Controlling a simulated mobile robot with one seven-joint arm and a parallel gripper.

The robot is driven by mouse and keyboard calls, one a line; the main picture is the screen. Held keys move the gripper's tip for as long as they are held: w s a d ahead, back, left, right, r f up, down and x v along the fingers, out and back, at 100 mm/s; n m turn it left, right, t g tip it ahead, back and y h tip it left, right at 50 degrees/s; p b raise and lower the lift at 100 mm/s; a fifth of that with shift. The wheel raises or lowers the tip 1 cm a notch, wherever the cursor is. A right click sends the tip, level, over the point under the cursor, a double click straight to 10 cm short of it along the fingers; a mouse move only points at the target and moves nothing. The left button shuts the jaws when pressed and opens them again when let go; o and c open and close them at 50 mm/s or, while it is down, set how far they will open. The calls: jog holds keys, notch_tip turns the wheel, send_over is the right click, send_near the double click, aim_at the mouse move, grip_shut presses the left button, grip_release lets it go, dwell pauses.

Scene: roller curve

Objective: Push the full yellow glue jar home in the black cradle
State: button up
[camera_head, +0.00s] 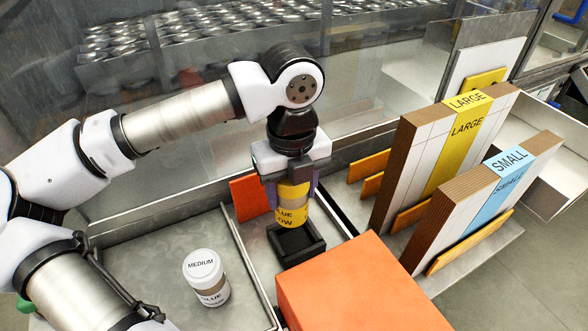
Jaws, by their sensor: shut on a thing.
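The yellow glue jar (293,210) is in my gripper (292,190), which points down with its two fingers on either side of the jar. Part of its label shows the letters "LUE" and "OW". The gripper is shut on the jar and hides its top. The black cradle (302,251) is a square open holder directly below the jar. The jar's lower end is at or just above the cradle's opening. I cannot tell from this one view whether it touches the cradle.
A white jar marked MEDIUM (207,278) stands in the grey tray at left. A large orange box (360,290) is close in front of the cradle. An orange panel (250,198) stands behind it. LARGE (441,150) and SMALL (497,190) boards stand at right.

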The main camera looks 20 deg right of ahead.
aim_at(296, 209)
jog(key=shift+d+f, duration=0.1)
jog(key=shift+d, duration=0.3)
jog(key=shift+s+f+b, duration=0.1)
jog(key=shift+f+b, duration=1.15)
jog(key=shift+f, duration=1.35)
notch_tip(296, 209, down, 3)
jog(key=b, duration=0.4)
jog(key=shift+f, duration=0.15)
jog(key=shift+b, duration=0.95)
jog(key=shift+f+b, duration=0.6)
jog(key=shift+b, duration=0.2)
dwell(0.4)
jog(key=o, duration=1.7)
